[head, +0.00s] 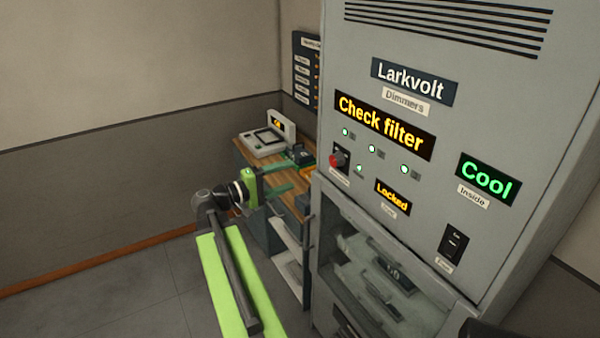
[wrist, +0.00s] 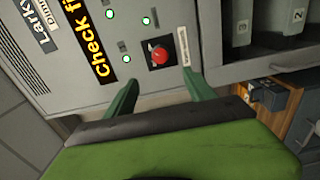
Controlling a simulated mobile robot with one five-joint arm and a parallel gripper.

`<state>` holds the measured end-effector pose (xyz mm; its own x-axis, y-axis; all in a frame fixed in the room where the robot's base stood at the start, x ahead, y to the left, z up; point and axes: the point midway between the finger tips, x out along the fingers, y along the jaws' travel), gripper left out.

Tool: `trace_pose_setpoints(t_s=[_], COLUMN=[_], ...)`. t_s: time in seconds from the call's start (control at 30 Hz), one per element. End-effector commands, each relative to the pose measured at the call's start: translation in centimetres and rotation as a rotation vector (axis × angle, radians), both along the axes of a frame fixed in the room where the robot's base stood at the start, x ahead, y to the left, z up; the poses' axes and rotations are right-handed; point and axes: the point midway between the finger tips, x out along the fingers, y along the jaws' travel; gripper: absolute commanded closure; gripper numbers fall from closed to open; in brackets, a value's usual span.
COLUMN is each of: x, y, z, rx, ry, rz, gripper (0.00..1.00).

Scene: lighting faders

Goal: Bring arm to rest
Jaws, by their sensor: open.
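My gripper (head: 292,174) is at the end of my outstretched arm, left of the grey dimmer cabinet (head: 420,150) in the head view. Its two green fingers are apart with nothing between them. In the wrist view my gripper (wrist: 163,92) points toward the cabinet front, and a red round knob (wrist: 160,56) shows just beyond the fingertips. I cannot tell how far the fingers are from the panel. The red knob is also in the head view (head: 337,159), clear of the fingers.
The cabinet shows "Check filter" (head: 385,124), "Locked" (head: 393,198) and "Cool" (head: 488,179). A glass door (head: 380,270) is below. A wooden-topped desk (head: 292,200) with a console (head: 264,142) stands behind my gripper. The floor (head: 110,300) at left is clear.

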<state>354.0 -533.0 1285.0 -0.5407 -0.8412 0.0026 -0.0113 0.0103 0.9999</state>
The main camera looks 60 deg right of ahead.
Motion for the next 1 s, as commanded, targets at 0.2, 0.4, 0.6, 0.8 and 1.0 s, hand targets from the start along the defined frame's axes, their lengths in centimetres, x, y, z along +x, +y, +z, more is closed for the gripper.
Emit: trace_pose_setpoints(t_s=[0.2,0.4,0.6,0.8,1.0], x=[0.3,0.3,0.8,9.7,18.3], y=[0.5,0.4,0.7,7.4,19.0], z=[0.0,0.0,-0.2,-3.2,-13.3], rx=[0.0,0.0,0.0,0.021,0.337], ry=[0.0,0.0,0.0,-0.013,-0.155], rz=[0.001,0.0,0.01,0.193,0.398], gripper=[0.37,0.37,0.37,0.37,0.37])
